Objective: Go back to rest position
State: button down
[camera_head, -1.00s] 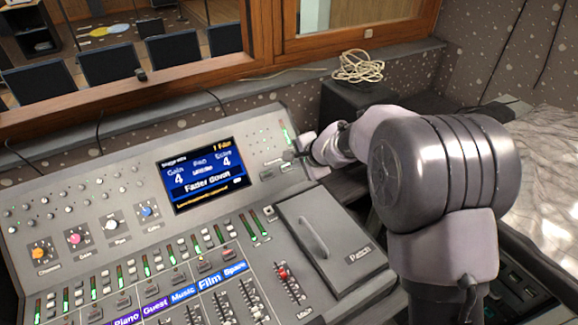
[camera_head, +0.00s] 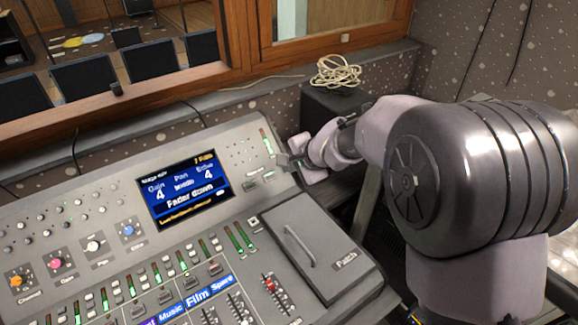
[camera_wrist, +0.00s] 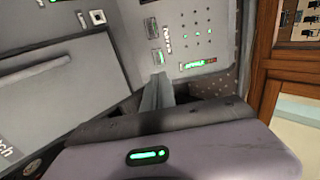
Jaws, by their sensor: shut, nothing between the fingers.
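My gripper (camera_head: 286,160) is at the upper right edge of the grey mixing console (camera_head: 110,172), beside the green level meter. In the wrist view my gripper (camera_wrist: 158,88) has its fingers together with nothing between them, over the console's edge near two small buttons (camera_wrist: 155,42). I cannot tell whether the fingertips touch the console. The console's screen (camera_head: 184,188) reads "Fader down". The faders (camera_head: 238,308) sit along the lower part of the console, and a red-capped fader (camera_head: 269,285) stands right of the "Film" and "Spare" labels.
A "Patch" cover (camera_head: 318,245) with a raised handle fills the console's right side. A wooden window frame (camera_head: 150,92) runs along the back. Open space lies above the console.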

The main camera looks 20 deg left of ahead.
jog(key=s+d+r+n+h, duration=0.1)
jog(key=s+d+r+n, duration=0.1)
jog(key=s+d+r, duration=0.6)
jog(key=s+d+r+n+h, duration=0.1)
jog(key=s+d+r, duration=0.4)
jog(key=s+d, duration=0.5)
jog(key=s+d+f+h, duration=0.2)
jog(key=s+d, duration=0.6)
jog(key=s, duration=0.4)
jog(key=shift+s+f+n+b, duration=0.25)
jog(key=shift+f+n+b, duration=0.1)
jog(key=shift+f, duration=0.1)
